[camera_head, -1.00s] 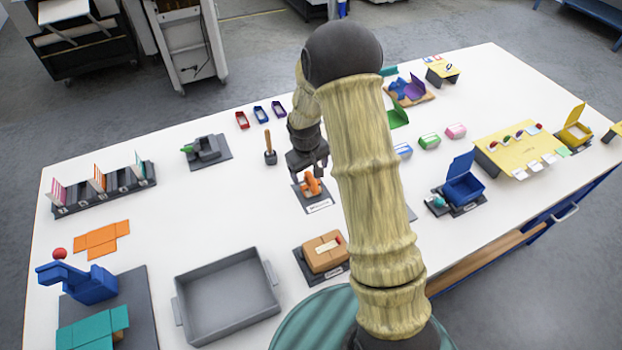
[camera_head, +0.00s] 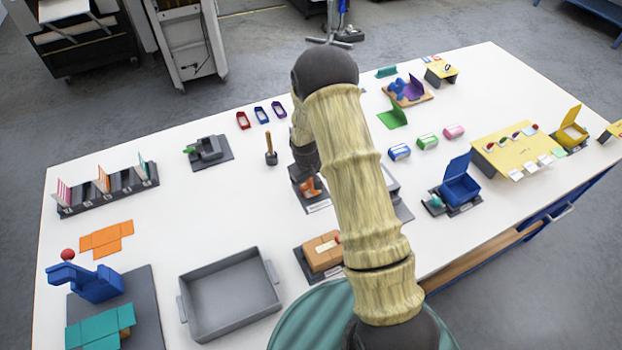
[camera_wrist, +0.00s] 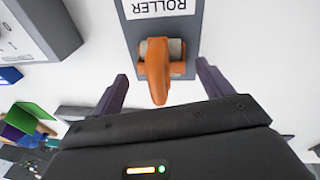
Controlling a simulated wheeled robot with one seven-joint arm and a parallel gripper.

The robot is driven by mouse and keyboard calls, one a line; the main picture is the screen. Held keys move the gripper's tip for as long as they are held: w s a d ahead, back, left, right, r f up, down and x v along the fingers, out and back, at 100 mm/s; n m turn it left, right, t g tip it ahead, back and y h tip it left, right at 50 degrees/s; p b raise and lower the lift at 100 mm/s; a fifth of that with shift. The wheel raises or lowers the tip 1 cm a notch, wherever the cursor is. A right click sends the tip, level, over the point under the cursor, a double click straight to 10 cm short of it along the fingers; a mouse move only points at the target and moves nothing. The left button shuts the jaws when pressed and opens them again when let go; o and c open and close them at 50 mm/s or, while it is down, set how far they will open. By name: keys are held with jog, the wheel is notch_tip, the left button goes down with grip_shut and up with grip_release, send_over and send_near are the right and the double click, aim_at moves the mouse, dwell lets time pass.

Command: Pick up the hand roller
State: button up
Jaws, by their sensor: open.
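The hand roller (camera_wrist: 157,72) is orange with a grey roller part and sits on a dark grey base labelled "ROLLER" (camera_wrist: 188,35). In the wrist view it lies at the top middle, ahead of and between my two dark fingers. My gripper (camera_wrist: 161,84) is open, with one finger on each side of the roller's handle end and nothing held. In the head view the orange roller (camera_head: 311,187) shows partly, beside my arm. My arm hides most of the gripper there.
A grey box-like thing (camera_wrist: 45,25) stands left of the roller in the wrist view. A wooden-handled tool (camera_head: 269,145) stands upright left of my arm. A grey tray (camera_head: 229,293) and an orange-brown box on a base (camera_head: 321,252) are nearer. White table lies bare between them.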

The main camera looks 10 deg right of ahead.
jog(key=shift+w+f, duration=0.1)
jog(key=shift+f, duration=0.65)
jog(key=c, duration=1.1)
jog(key=shift+d, duration=0.1)
jog(key=shift+r, duration=0.1)
notch_tip(320, 180, up, 10)
jog(key=b, duration=0.3)
